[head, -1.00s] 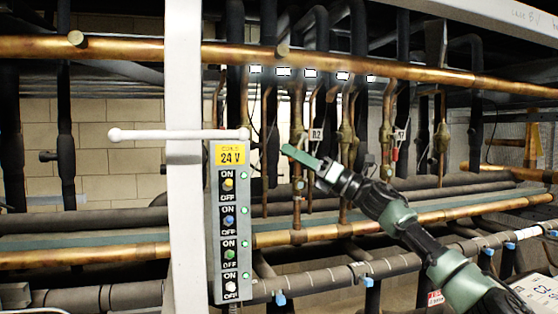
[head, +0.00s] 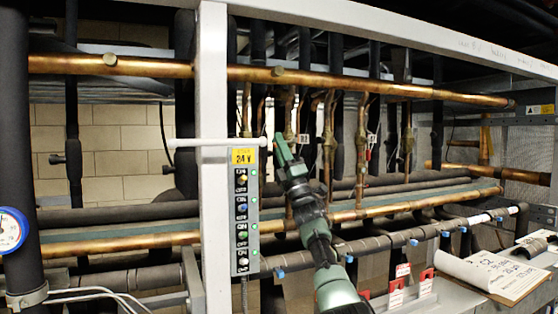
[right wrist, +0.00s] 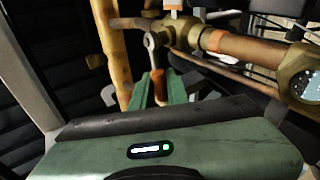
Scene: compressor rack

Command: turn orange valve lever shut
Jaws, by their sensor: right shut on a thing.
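The valve lever (right wrist: 158,88) shows in the right wrist view as a short orange-red grip on a grey metal shank with a ringed end. It hangs down beside a brass valve body (right wrist: 183,34) on a copper line. My right gripper (right wrist: 166,92) is shut on the lever's grip, with a green finger on either side of it. In the head view, my right gripper (head: 285,150) reaches up in front of the vertical copper lines. The lever cannot be made out there, behind the gripper. My left gripper is not in view.
A white post (head: 213,120) with a 24 V switch box (head: 243,215) stands left of my right arm. A long copper pipe (head: 370,87) crosses above. A round gauge (head: 10,230) is at far left. A clipboard (head: 505,275) and red lockout tags (head: 396,295) are at lower right.

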